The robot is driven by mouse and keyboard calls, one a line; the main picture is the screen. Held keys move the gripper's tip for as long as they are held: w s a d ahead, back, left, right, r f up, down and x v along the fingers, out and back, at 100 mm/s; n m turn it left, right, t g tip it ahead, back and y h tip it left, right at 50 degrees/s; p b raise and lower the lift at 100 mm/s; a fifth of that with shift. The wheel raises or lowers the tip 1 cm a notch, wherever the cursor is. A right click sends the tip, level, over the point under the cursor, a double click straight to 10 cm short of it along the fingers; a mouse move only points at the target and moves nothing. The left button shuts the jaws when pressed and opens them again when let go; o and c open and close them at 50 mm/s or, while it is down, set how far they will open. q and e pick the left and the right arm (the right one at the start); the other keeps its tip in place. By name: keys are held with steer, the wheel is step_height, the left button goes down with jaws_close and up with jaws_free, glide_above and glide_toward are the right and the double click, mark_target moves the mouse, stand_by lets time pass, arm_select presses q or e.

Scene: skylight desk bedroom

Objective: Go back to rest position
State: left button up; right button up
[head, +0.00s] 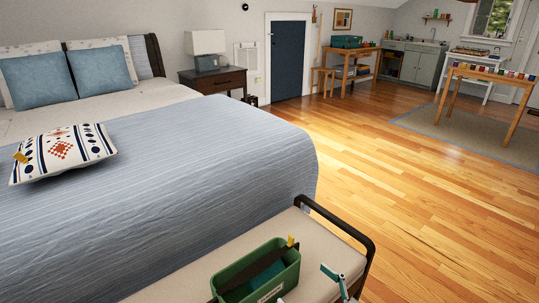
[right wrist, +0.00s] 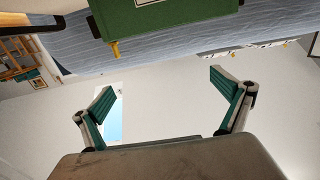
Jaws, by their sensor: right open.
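My right gripper (right wrist: 161,86) is open, with its two teal-padded fingers wide apart and nothing between them in the right wrist view. In the head view a part of it (head: 334,278) shows at the bottom edge, just right of a green box. My left gripper is not in view. The green box (head: 287,276) stands on the bench at the foot of the bed, with something dark and teal inside. It also shows at the top of the right wrist view (right wrist: 165,18), apart from the fingers.
The bench (head: 188,279) has a black rail (head: 340,224) close to my right gripper. The bed (head: 180,170) fills the left and carries a patterned pillow (head: 62,153). The wooden floor (head: 430,220) to the right is clear. A wooden table (head: 495,75) stands farther back.

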arm_select(q)
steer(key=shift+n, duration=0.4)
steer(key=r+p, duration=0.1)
steer(key=p, duration=0.2)
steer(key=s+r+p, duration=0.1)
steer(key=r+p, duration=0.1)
steer(key=p, duration=0.2)
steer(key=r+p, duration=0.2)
steer(key=p, duration=0.2)
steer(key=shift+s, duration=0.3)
arm_select(e)
steer(key=s+d+f+m+g+h, duration=0.1)
steer(key=s+d+h, duration=0.3)
steer(key=s, duration=0.8)
steer(key=s+d+f+m+g+h, duration=0.2)
steer(key=s+d+f+h, duration=0.1)
steer(key=s, duration=1)
steer(key=shift+s+d+f+g+h, duration=0.3)
steer(key=shift+d+f+g+h, duration=0.15)
steer(key=shift+d, duration=0.4)
